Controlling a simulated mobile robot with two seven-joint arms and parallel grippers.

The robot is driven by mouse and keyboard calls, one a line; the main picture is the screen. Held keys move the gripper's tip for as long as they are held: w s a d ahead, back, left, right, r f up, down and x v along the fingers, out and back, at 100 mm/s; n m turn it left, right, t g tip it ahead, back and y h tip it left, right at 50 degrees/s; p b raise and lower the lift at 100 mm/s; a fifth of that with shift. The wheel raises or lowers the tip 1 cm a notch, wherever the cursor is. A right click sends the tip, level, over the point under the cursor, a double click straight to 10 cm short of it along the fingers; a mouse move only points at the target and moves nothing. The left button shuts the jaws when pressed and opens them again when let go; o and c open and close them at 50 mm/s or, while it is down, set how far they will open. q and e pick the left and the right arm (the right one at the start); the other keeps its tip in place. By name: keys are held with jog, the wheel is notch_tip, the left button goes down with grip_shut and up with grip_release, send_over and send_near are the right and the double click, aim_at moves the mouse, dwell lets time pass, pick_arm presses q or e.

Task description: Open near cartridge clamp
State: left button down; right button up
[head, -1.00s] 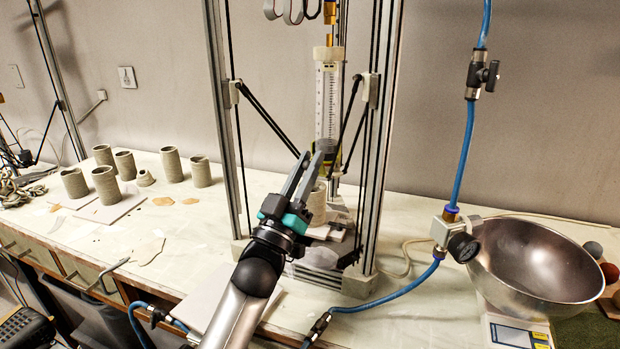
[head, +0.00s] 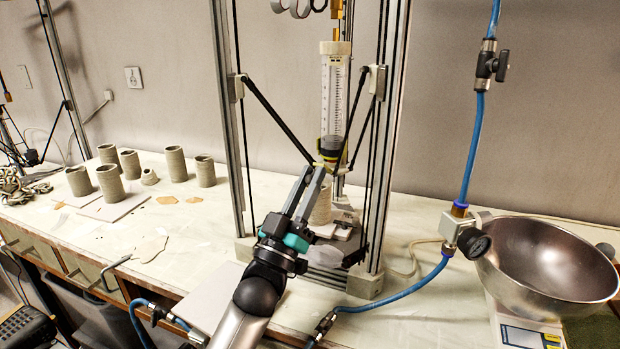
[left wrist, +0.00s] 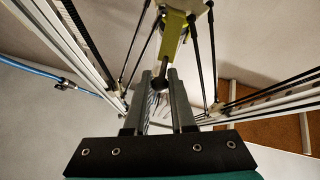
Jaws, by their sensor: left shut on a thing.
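The clear graduated cartridge (head: 335,100) stands upright inside the delta printer frame, its lower end dark. A yellow-green clamp (head: 331,143) sits around its lower end; the clamp also shows at the top of the left wrist view (left wrist: 175,24). My left gripper (head: 318,168) is just below and left of the clamp. In the left wrist view its fingers (left wrist: 160,78) are closed on a dark, round-ended clamp lever (left wrist: 160,80) below the yellow-green body. The fingers partly hide the clamp's lower front. My right gripper is not in view.
Thin black delta rods (head: 279,120) and metal uprights (head: 227,130) surround the cartridge closely. A clay cup (head: 320,205) stands below it. Several clay cups (head: 176,164) stand at left. A metal bowl (head: 548,268) and a blue hose with valve (head: 466,170) are at right.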

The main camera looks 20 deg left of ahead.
pick_arm(q)
jog(key=shift+w+f, duration=0.1)
jog(key=shift+f, duration=0.35)
jog(key=c, duration=1)
grip_release()
jog(key=shift+d, duration=0.1)
jog(key=shift+c, duration=0.2)
jog(key=o, duration=0.3)
jog(key=shift+r, duration=0.25)
jog(key=v, duration=1.5)
